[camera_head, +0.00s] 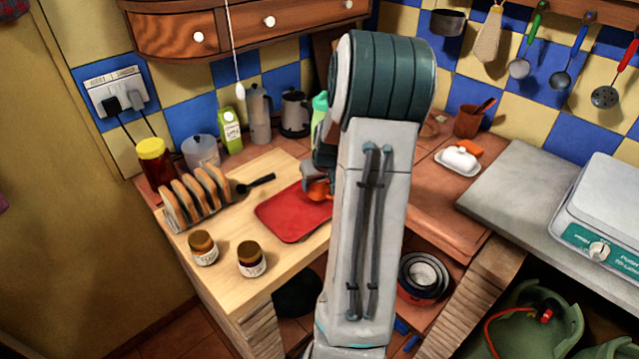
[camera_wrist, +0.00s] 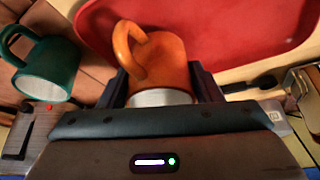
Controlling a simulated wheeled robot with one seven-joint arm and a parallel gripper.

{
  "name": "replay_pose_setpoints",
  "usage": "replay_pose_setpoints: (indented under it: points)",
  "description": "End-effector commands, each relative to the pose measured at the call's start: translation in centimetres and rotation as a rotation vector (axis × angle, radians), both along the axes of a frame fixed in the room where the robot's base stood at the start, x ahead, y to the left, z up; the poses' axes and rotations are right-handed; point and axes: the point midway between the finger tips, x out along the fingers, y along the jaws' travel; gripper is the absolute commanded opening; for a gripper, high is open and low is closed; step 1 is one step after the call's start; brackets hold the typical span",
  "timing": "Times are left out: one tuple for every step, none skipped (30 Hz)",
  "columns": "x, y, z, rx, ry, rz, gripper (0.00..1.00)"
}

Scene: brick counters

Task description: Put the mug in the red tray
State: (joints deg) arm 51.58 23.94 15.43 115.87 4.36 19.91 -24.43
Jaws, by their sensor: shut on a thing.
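An orange mug (camera_wrist: 165,65) sits between the two fingers of my gripper (camera_wrist: 158,88), which is shut on it. The mug's handle points toward the top left in the wrist view. In the head view the mug (camera_head: 319,190) shows at the right part of the red tray (camera_head: 284,222), partly hidden by my arm. The red tray lies flat on the wooden board, and it also fills the top of the wrist view (camera_wrist: 215,25). The mug overlaps the tray's edge in the wrist view. I cannot tell whether it touches the tray.
A green mug (camera_wrist: 48,70) lies close to my gripper's left side in the wrist view. Bottles and pots line the wall.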

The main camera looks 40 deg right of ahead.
Motion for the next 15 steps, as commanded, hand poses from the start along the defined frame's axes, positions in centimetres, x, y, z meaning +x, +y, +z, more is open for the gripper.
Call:
replay_pose_setpoints:
  points:
    - [0.0, 0.0, -0.5, 0.001, 0.001, 0.0, 0.31]
    - [0.0, 0.0, -0.8, 0.001, 0.002, 0.001, 0.31]
    - [0.0, 0.0, -1.1, 0.0, 0.0, 0.001, 0.31]
    - [0.0, 0.0, -1.2, -0.001, -0.001, 0.001, 0.31]
    - [0.0, 0.0, -1.3, -0.002, 0.0, 0.001, 0.31]
    - [0.0, 0.0, -1.3, -0.002, -0.001, 0.001, 0.31]
    - [0.0, 0.0, -1.3, -0.002, -0.001, 0.001, 0.31]
    - [0.0, 0.0, -1.3, -0.002, -0.001, 0.001, 0.31]
    - [0.0, 0.0, -1.3, -0.002, -0.001, 0.001, 0.31]
    - [0.0, 0.0, -1.3, -0.002, -0.001, 0.001, 0.31]
    - [0.0, 0.0, -1.3, -0.002, -0.001, 0.001, 0.31]
    - [0.0, 0.0, -1.3, -0.002, -0.001, 0.001, 0.31]
    - [0.0, 0.0, -1.5, -0.002, -0.001, 0.001, 0.31]
    - [0.0, 0.0, -1.6, -0.002, -0.001, 0.001, 0.31]
    - [0.0, 0.0, -1.7, -0.002, -0.001, 0.001, 0.61]
